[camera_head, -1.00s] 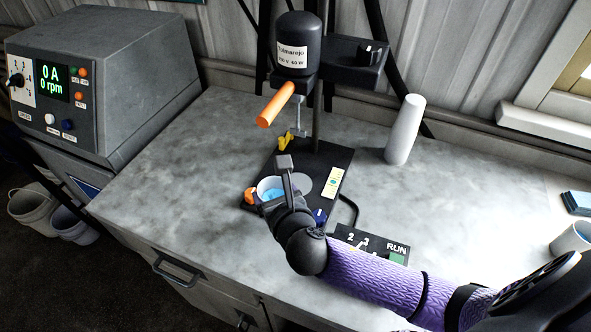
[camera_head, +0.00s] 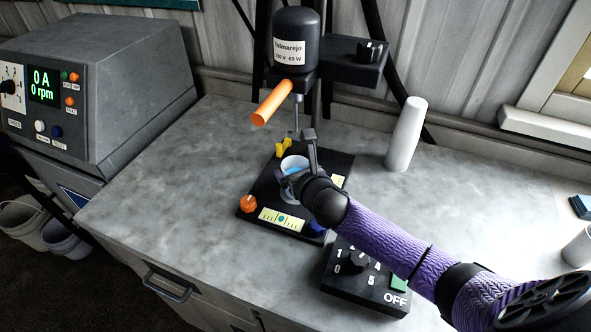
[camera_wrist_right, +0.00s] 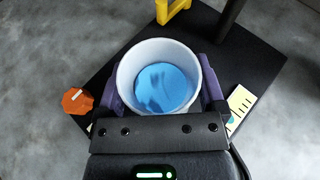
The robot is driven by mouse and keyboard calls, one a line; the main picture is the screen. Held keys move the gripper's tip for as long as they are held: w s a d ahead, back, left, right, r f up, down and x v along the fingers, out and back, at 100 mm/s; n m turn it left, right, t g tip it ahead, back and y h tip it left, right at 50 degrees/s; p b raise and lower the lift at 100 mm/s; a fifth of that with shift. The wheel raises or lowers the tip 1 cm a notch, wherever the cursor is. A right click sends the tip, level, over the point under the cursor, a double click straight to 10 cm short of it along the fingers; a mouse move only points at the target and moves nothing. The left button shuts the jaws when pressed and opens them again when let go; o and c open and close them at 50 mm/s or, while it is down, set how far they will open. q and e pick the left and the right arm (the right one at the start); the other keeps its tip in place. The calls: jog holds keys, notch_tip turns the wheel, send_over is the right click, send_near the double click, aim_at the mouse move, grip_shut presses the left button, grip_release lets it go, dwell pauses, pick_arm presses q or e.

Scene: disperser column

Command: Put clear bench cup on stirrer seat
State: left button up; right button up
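The clear bench cup (camera_head: 291,164), whitish with blue contents, is upright in my right gripper (camera_head: 294,174) above the stirrer's black base plate (camera_head: 262,192). In the right wrist view, purple fingers close on both sides of the cup (camera_wrist_right: 122,76). The grey round seat is hidden by the cup and gripper. I cannot tell whether the cup touches it. The stirrer motor (camera_head: 297,37) and its shaft stand behind the cup. My left gripper is not in view.
An orange handle (camera_head: 272,103), yellow clamp (camera_head: 283,147) and orange knob (camera_head: 248,204) are close by. A white cylinder (camera_head: 406,135) stands at the right. A switch box (camera_head: 362,285) lies in front. The bench's left side is clear.

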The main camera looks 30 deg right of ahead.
jog(key=shift+o, duration=0.3)
jog(key=shift+s+r, duration=0.15)
jog(key=shift+r, duration=0.1)
jog(key=p+v, duration=0.4)
jog(key=v, duration=0.7)
jog(key=shift+s+a+r, duration=0.1)
jog(key=shift+s, duration=0.2)
dwell(0.4)
